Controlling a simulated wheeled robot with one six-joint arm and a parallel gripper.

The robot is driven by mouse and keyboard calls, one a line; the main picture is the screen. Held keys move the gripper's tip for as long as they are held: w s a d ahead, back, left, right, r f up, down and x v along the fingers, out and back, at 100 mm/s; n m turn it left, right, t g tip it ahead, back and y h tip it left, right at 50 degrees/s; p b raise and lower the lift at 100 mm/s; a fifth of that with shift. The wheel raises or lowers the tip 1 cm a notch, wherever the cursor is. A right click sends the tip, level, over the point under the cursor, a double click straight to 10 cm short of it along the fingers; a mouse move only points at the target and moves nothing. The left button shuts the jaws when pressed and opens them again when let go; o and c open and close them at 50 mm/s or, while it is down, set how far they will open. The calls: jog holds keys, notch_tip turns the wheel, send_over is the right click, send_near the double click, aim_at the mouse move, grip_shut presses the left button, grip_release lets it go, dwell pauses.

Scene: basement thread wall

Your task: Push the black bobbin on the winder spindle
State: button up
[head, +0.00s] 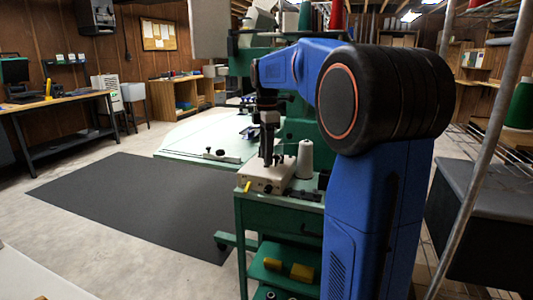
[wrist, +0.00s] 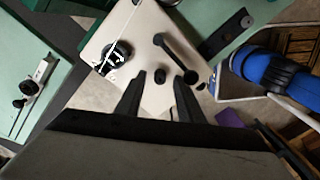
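The winder is a cream box (head: 262,178) on the green cart; its top also fills the middle of the wrist view (wrist: 150,25). A black round piece (wrist: 117,53) with white marks sits on its upper left in the wrist view; it looks like the black bobbin, and its exact seating on the spindle cannot be told. A dark lever (wrist: 175,50) lies to its right. My gripper (wrist: 159,80) points down over the winder, fingers apart, with a small dark knob (wrist: 160,76) visible between the tips. Nothing is clearly held. In the head view my gripper (head: 267,158) hides part of the winder.
A white thread cone (head: 305,160) stands close to the right of the winder. The green cart (head: 280,214) has yellow blocks (head: 301,272) on its lower shelf. A pale green table (head: 200,140) is behind at left. Open floor with a dark mat (head: 135,195) lies left.

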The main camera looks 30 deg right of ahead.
notch_tip(320, 180, up, 17)
jog(key=shift+r, duration=0.2)
dwell(0.6)
jog(key=s+a+f+m+t, duration=0.1)
jog(key=s+a+f+m, duration=0.4)
jog(key=s+f, duration=0.5)
jog(key=s+a+f+m+t, duration=0.2)
jog(key=s+a+f+m, duration=0.3)
jog(key=s+f, duration=0.5)
jog(key=s+a+f+m+t, duration=0.1)
jog(key=s+a+f+m, duration=0.4)
jog(key=s+f, duration=0.5)
notch_tip(320, 180, down, 3)
jog(key=shift+a+r+t, duration=0.15)
jog(key=shift+a+t, duration=0.25)
jog(key=shift+o, duration=0.4)
jog(key=shift+s, duration=0.1)
dwell(0.5)
